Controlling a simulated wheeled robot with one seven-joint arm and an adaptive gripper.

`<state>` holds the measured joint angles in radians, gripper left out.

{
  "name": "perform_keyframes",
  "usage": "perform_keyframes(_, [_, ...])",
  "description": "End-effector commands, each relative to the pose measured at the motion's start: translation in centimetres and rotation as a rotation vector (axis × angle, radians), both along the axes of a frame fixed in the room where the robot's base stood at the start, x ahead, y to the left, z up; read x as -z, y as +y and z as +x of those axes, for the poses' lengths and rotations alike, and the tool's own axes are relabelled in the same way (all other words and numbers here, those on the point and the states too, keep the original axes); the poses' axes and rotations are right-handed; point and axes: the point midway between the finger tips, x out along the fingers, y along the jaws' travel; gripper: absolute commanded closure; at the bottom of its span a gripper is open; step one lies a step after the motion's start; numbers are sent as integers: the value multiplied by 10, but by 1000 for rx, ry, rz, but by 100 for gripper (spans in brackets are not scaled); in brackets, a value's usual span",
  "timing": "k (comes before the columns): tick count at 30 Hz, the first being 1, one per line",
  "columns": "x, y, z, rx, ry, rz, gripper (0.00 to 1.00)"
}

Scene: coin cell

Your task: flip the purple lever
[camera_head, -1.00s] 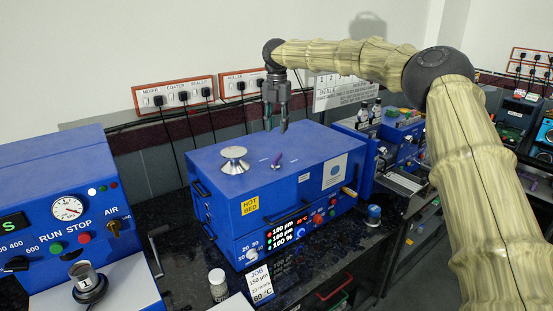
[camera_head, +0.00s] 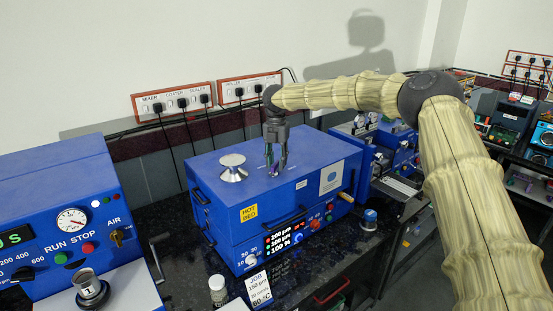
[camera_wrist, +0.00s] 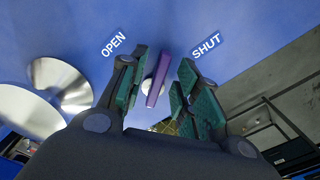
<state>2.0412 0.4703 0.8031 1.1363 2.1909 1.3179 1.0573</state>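The purple lever (camera_wrist: 158,80) stands on the blue top of the hot bed machine (camera_head: 215,160). In the wrist view it rises from a pale round pivot between an OPEN label (camera_wrist: 113,45) on the left and a SHUT label (camera_wrist: 206,45) on the right. My gripper (camera_head: 276,166) is lowered over the machine's top at the lever. In the wrist view its green-padded fingers (camera_wrist: 160,92) are open, one on each side of the lever, with a gap on both sides. In the head view the fingers mostly hide the lever.
A silver knob-like weight (camera_head: 233,170) stands on the machine top left of my gripper; it also shows in the wrist view (camera_wrist: 75,85). A blue machine with a gauge (camera_head: 60,190) stands at the left. Small jars stand on the dark bench in front.

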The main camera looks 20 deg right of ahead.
Motion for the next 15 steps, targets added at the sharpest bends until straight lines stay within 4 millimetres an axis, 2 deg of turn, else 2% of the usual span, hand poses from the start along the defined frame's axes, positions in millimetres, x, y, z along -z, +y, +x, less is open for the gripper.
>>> perform_keyframes(8, [2, 1, 0, 0, 0, 0, 68])
perform_keyframes(14, [2, 1, 0, 0, 0, 0, 100])
perform_keyframes(15, [2, 1, 0, 0, 0, 0, 100])
